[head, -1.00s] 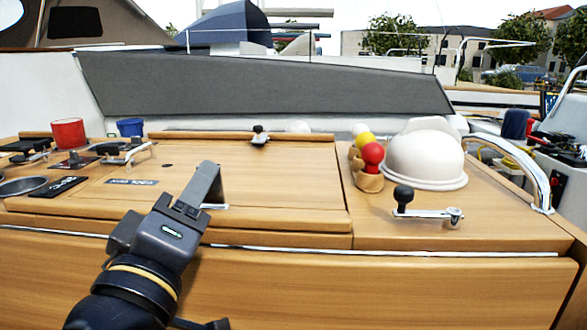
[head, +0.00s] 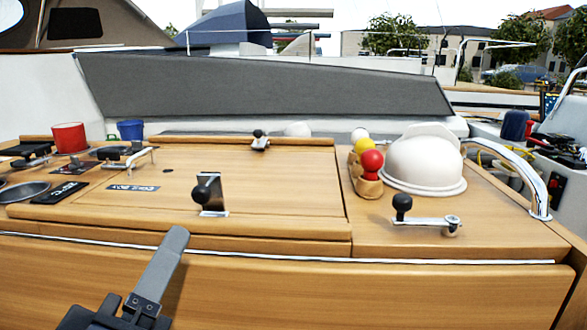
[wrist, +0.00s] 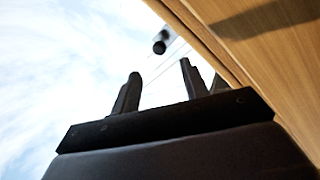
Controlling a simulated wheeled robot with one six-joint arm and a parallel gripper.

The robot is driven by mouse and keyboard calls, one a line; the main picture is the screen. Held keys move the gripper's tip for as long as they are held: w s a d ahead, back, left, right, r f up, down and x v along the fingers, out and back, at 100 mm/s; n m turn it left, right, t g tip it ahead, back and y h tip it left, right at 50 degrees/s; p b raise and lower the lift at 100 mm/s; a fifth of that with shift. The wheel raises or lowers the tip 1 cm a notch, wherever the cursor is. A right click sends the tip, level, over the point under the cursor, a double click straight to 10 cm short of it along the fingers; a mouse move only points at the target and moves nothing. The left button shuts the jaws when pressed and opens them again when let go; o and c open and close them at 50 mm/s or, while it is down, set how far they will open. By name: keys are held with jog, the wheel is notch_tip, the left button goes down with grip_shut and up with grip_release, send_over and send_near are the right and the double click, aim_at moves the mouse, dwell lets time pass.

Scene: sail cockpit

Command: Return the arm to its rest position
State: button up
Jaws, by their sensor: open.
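My gripper (wrist: 157,92) is open and empty in the wrist view, its two dark fingers apart against the sky. The rest of my arm is mostly out of the picture. A black-knobbed lever (head: 207,193) on a metal plate stands on the worktop above and right of the finger, apart from it.
A curved metal rail (head: 525,175) stands at right. The worktop's middle is mostly clear.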

aim_at(196, 195)
jog(key=x, duration=0.9)
jog(key=shift+s+r, duration=0.1)
jog(key=shift+r, duration=0.3)
jog(key=g+p, duration=0.2)
jog(key=p, duration=0.2)
jog(key=w+r+g+p, duration=0.1)
jog(key=g+p, duration=0.1)
jog(key=p, duration=0.3)
jog(key=shift+w+r+y, duration=0.15)
jog(key=shift+y, duration=0.15)
jog(key=shift+w+g+p, duration=0.1)
jog(key=shift+g+p, duration=0.3)
jog(key=shift+p, duration=0.25)
jog(key=shift+w+g+p, duration=0.15)
jog(key=shift+g+p, duration=0.15)
jog(key=shift+p, duration=0.2)
